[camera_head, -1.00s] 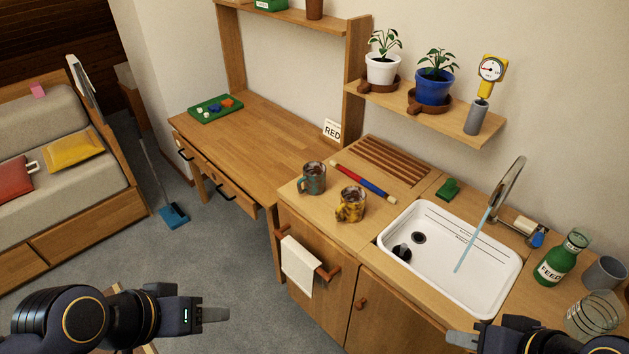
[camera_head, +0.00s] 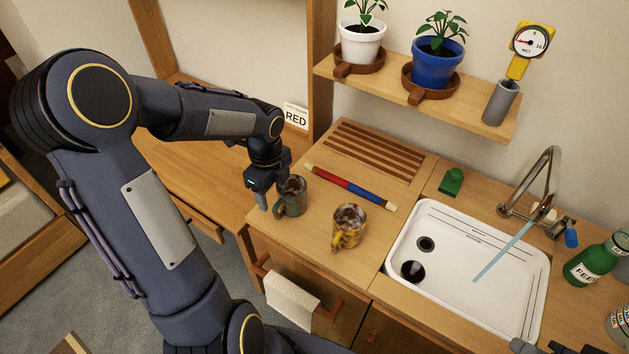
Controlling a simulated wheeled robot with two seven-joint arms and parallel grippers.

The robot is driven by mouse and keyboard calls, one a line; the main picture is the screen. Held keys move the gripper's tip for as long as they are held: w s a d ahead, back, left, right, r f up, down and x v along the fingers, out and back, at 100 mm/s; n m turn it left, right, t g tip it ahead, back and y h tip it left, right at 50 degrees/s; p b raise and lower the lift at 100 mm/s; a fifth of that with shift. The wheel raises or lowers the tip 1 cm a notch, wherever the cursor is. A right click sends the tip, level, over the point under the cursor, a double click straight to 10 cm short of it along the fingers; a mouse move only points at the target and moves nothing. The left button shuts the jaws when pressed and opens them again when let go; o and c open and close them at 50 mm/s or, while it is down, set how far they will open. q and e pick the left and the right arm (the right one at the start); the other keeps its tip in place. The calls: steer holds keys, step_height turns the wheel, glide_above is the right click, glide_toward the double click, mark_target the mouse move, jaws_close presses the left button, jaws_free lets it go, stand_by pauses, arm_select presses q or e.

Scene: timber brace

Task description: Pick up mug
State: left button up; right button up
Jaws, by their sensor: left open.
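Two mugs stand upright on the wooden counter. The teal mug (camera_head: 293,197) has a brown inside and its handle toward the lower left. The yellow mug (camera_head: 348,228) stands to its right, with its handle at its lower left. My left gripper (camera_head: 266,194) points down at the left side of the teal mug. One finger shows beside the mug near its handle; the other finger is mostly hidden. The jaws are open, and I cannot tell whether they touch the mug. A small part of my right gripper (camera_head: 523,346) shows at the bottom edge.
A red and blue rod (camera_head: 350,187) lies behind the mugs, near a slatted board (camera_head: 377,154). The white sink (camera_head: 535,305) with a running tap is at the right. A shelf with two potted plants hangs above. A towel (camera_head: 290,298) hangs in front.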

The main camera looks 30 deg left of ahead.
mark_target(277, 203)
arm_select(q)
steer(key=shift+w+f, duration=0.4)
steer(key=shift+w, duration=0.05)
steer(key=shift+w+a+f+m, duration=0.1)
steer(key=shift+f+m, duration=0.2)
steer(key=shift+f, duration=0.1)
steer(key=f, duration=0.6)
steer(key=shift+s+d+f, duration=0.25)
steer(key=shift+d+f, duration=0.05)
steer(key=shift+f, duration=0.1)
steer(key=shift+c, duration=0.4)
jaws_close()
steer(key=shift+r, duration=0.2)
